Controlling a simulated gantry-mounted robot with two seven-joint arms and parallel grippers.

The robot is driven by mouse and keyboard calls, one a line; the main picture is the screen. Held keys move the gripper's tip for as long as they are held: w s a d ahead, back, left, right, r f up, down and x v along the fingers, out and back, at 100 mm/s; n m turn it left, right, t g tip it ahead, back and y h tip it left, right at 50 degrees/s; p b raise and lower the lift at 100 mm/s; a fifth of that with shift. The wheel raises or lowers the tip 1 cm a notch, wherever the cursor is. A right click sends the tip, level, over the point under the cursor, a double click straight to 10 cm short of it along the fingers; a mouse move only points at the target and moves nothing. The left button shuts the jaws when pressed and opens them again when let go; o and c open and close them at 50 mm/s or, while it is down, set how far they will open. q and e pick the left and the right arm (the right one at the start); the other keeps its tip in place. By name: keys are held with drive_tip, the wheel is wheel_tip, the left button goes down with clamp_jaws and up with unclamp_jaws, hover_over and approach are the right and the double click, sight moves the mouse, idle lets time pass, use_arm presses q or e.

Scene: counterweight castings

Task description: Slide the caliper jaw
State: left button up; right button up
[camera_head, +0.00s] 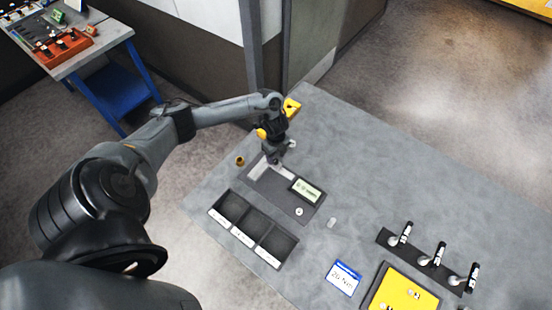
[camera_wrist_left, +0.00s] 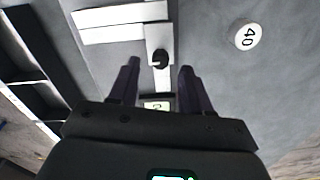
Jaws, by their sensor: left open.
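The caliper lies on a dark base plate in the middle of the head view, with a lit display (camera_head: 306,190) at its right end and pale metal jaws (camera_head: 259,171) at its left. My left gripper (camera_head: 276,162) is over the caliper, pointing down, and hides part of it. In the left wrist view its two dark fingers (camera_wrist_left: 158,86) are apart and empty. A black knob (camera_wrist_left: 158,60) on the pale sliding jaw (camera_wrist_left: 159,38) shows between and just beyond the fingertips. Whether the fingers reach down beside the knob is unclear. My right gripper is in neither view.
A black three-compartment tray (camera_head: 270,262) lies in front of the caliper. A brass cylinder (camera_head: 240,160) stands beside it. A blue-and-white card (camera_head: 343,278), a yellow panel (camera_head: 402,292) and a rack of handled tools (camera_head: 392,239) are to the right. The table's far right is bare.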

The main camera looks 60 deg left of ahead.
use_arm(q)
drive_tip(key=shift+f, duration=1.4)
clamp_jaws()
